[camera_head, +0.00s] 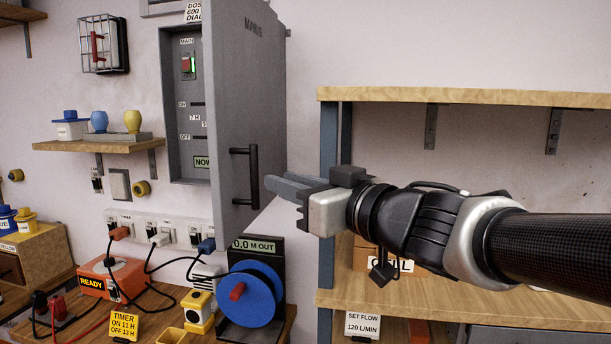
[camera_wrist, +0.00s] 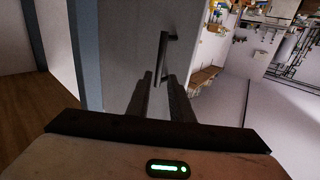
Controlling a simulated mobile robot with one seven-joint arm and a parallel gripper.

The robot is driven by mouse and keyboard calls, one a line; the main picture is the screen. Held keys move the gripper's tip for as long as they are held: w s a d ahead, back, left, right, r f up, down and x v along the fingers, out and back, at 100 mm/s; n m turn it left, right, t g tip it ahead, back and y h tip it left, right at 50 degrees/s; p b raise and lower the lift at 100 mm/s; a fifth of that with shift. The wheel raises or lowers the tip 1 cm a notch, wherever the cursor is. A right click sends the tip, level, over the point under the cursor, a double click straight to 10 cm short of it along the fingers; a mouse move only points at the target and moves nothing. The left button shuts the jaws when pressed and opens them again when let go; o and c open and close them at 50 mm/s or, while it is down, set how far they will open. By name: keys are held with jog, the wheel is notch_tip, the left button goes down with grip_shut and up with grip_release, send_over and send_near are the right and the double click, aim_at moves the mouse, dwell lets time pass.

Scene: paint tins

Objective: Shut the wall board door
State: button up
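The wall board (camera_head: 173,110) is a grey cabinet on the wall, with switches and labels showing inside. Its grey door (camera_head: 235,90), marked MAINS, stands wide open and juts out from the wall, hinged at its right. The door also shows in the wrist view (camera_wrist: 130,55). A dark bar handle (camera_head: 254,178) is upright on the door's outer face, near its free edge. My gripper (camera_head: 270,184) is just right of the handle, pointing at it. In the wrist view its fingers (camera_wrist: 160,82) are apart, with the handle (camera_wrist: 164,55) in line with the gap. Contact cannot be told.
A wooden shelf unit (camera_head: 450,97) stands right of the door, behind my arm. Below the door, a blue cable reel (camera_head: 250,297) and an orange box (camera_head: 110,278) stand on a bench.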

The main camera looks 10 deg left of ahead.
aim_at(257, 172)
jog(key=x, duration=1)
jog(key=shift+w+b, duration=0.1)
jog(key=shift+b, duration=0.2)
grip_shut()
